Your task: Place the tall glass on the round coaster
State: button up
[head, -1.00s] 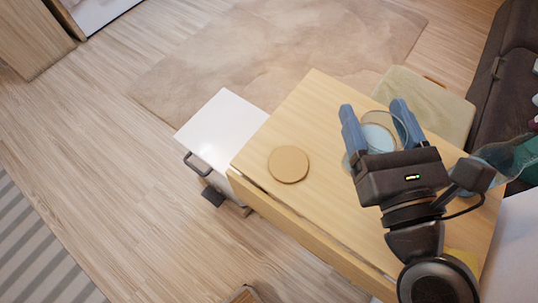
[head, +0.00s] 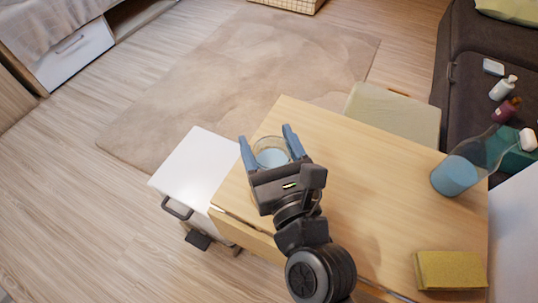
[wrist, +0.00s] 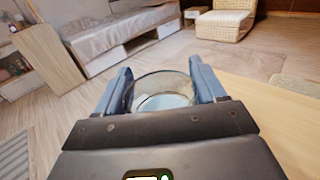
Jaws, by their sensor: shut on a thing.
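The tall glass (head: 272,152) is clear, with pale blue liquid inside. It stands between the blue fingers of my gripper (head: 265,134), which is shut on it, above the left part of the wooden table (head: 370,190). In the wrist view, the glass's round rim and blue contents (wrist: 163,100) show between the two fingers (wrist: 160,75). The round coaster cannot be seen now; my gripper and the glass cover the area of the table where it lay. I cannot tell the glass's height over the table or whether it touches the coaster.
A blue-filled bottle (head: 455,175) stands at the table's right side, and a yellow sponge-like block (head: 450,270) lies at the front right. A white drawer unit (head: 195,165) adjoins the table's left. A pale green seat (head: 395,115) is behind. The table's middle is clear.

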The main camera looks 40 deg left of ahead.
jog(key=shift+f+b, duration=1.1)
jog(key=shift+f, duration=0.8)
jog(key=shift+f, duration=0.15)
jog(key=o, duration=1.1)
jog(key=shift+o, duration=0.2)
jog(key=shift+r, duration=0.2)
jog(key=v, duration=1.2)
jog(key=shift+b, duration=0.35)
jog(key=shift+f, duration=0.1)
